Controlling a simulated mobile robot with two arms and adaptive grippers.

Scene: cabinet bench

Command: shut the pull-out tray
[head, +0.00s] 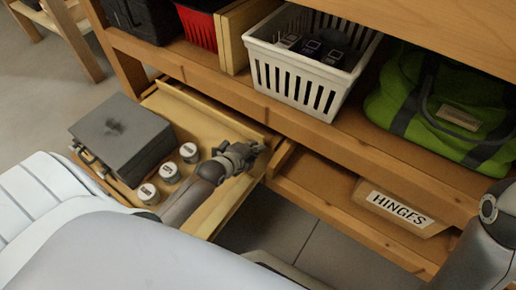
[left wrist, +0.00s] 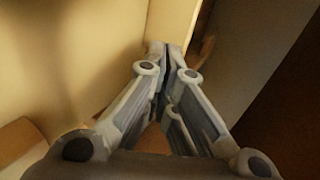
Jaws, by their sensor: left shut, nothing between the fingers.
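The pull-out tray (head: 226,203) is a light wooden tray that stands pulled out under the bench at the left in the head view. It bears a grey metal case (head: 122,136) and several small labelled tins (head: 169,172). My left gripper (head: 258,148) is over the tray's right side, near the bench front. It is shut and empty. In the left wrist view its fingertips (left wrist: 169,50) are together against a background of pale wood; I cannot tell whether they touch it. My right arm shows at the right edge of the head view, but its gripper is out of view.
On the shelf above stand a white basket (head: 290,70), a red bin (head: 197,27) and a green bag (head: 440,105). Bare floor (head: 285,227) shows to the right of the tray.

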